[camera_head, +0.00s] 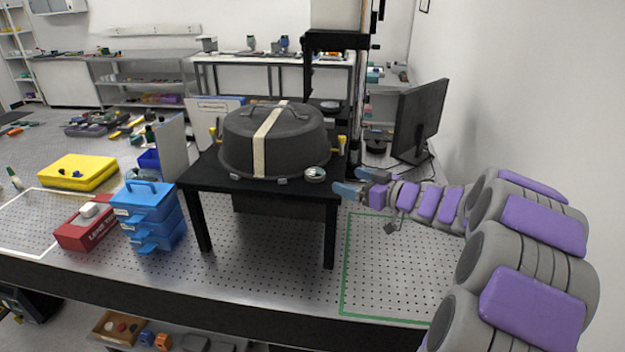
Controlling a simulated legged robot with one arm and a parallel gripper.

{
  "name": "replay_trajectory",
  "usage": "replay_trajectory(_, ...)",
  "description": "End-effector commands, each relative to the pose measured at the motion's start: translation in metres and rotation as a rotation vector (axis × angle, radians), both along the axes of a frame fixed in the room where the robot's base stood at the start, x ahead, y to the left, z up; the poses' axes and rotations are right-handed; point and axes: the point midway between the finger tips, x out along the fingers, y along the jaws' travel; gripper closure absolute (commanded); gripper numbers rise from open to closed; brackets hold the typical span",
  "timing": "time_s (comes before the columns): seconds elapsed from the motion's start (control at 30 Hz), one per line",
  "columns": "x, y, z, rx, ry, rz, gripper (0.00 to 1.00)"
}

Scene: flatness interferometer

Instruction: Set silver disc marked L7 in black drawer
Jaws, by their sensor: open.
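A small round silver disc (315,174) lies at the right front corner of the black stand's top, beside the big dark lidded pot. Its marking is too small to read. My gripper (347,180) has its two blue fingers apart, just right of the disc, and holds nothing visible. I cannot tell whether a finger touches the disc. A dark box-like panel (285,206) hangs under the stand's top between the legs. It may be the black drawer, but no opening or inside shows.
The dark pot (245,153) with a pale strap fills most of the black stand (200,181). A monitor (418,120) stands behind my arm. Blue drawers (150,212) and a red box (85,228) stand left. The green-outlined area (385,265) is mostly clear.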

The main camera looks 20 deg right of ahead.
Motion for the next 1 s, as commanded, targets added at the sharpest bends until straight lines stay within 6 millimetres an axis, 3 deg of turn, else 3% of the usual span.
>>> replay_trajectory(0.3,0.039,0.034,-0.005,-0.011,0.0,0.006,0.12)
replay_trajectory(0.7,0.063,0.036,-0.016,-0.003,-0.001,0.001,0.12)
replay_trajectory(1.0,0.088,0.054,-0.021,-0.007,0.005,0.001,0.12)
